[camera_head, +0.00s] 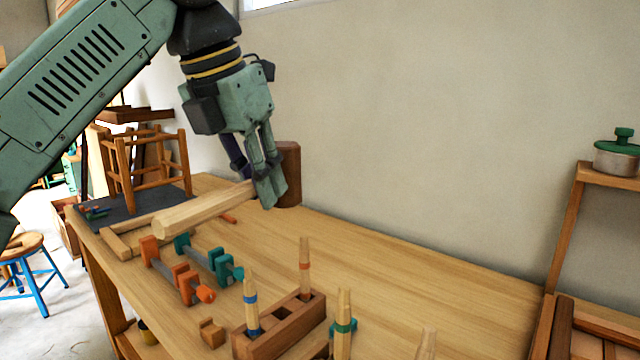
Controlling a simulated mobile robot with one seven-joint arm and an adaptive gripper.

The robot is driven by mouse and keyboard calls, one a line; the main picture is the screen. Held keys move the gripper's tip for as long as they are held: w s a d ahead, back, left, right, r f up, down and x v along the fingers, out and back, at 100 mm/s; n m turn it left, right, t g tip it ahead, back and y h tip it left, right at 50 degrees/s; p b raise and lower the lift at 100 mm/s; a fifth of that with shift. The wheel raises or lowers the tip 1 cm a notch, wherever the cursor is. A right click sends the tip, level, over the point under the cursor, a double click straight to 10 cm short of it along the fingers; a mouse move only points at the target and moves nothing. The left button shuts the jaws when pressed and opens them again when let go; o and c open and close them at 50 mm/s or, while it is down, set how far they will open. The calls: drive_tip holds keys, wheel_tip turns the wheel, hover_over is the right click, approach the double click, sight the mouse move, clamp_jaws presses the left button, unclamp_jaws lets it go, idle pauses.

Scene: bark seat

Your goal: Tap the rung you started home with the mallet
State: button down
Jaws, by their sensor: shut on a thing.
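My gripper (264,187) is shut on the mallet above the workbench. The mallet's pale handle (190,212) points left toward the camera, and its dark brown head (289,170) is just right of the fingers. A wooden stool frame (122,165) stands on a dark mat (160,205) at the far left. I cannot tell which rung was started.
Orange clamps (180,275) and teal clamps (215,262) lie on the workbench (400,285). A small wood block (212,333) is near the front edge. A shelf with a green-lidded pot (618,155) stands at right. The bench's back middle is clear.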

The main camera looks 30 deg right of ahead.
drive_tip(key=s+d+m+p, duration=0.1)
drive_tip(key=s+d+m, duration=0.15)
drive_tip(key=s, duration=0.65)
drive_tip(key=shift+n+g, duration=0.35)
drive_tip(key=shift+g, duration=0.15)
drive_tip(key=b+x, duration=0.5)
drive_tip(key=shift+s+a+f, duration=0.25)
drive_tip(key=shift+s+a, duration=0.1)
drive_tip(key=shift+s, duration=0.05)
wheel_tip(320, 180, down, 5)
drive_tip(key=b, duration=0.4)
wheel_tip(320, 180, up, 5)
drive_tip(key=p, duration=0.5)
drive_tip(key=shift+a+p, duration=0.1)
drive_tip(key=shift+p, duration=0.2)
drive_tip(key=shift+f, duration=0.1)
